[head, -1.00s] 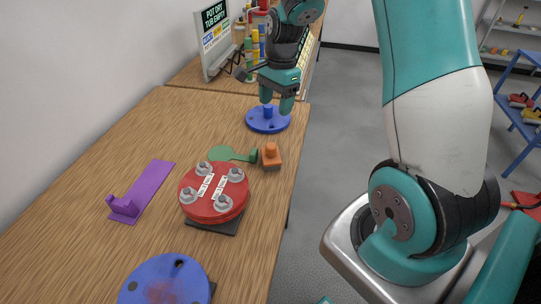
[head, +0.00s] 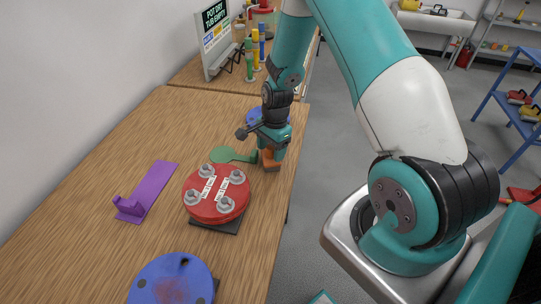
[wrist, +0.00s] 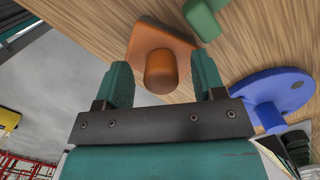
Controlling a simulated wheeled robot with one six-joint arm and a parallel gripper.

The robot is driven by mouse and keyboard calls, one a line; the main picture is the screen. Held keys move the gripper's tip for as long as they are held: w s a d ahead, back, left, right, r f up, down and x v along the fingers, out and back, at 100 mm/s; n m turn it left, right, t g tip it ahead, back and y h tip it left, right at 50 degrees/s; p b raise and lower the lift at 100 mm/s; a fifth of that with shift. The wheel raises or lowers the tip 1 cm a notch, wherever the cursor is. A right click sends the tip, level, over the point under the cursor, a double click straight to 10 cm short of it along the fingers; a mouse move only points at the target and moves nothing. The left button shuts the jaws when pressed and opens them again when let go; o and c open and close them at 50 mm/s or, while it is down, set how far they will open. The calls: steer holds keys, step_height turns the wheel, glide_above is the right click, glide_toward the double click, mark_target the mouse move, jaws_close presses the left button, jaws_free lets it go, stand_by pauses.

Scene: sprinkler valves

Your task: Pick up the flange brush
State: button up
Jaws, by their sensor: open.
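The flange brush looks to be the orange block with a round knob (head: 272,164), near the table's right edge, with its dark underside seen in the earlier head picture. In the head view my gripper (head: 269,148) is right over it and hides its top. In the wrist view the orange brush (wrist: 162,60) has its knob between the two teal fingers of my gripper (wrist: 162,82). The fingers are open, one on each side of the knob, with a visible gap at each side. I cannot tell whether they touch its base.
A green flat tool (head: 228,154) lies just left of the brush. A red bolted flange (head: 216,205) stands in front on a dark plate. A blue disc with a peg (head: 254,117) lies behind. A purple bracket (head: 148,190) and another blue disc (head: 170,281) are nearby.

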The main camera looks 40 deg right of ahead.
mark_target(271, 147)
steer(key=shift+f, duration=0.15)
steer(key=c, duration=1.1)
step_height(271, 147, up, 20)
steer(key=b, duration=0.3)
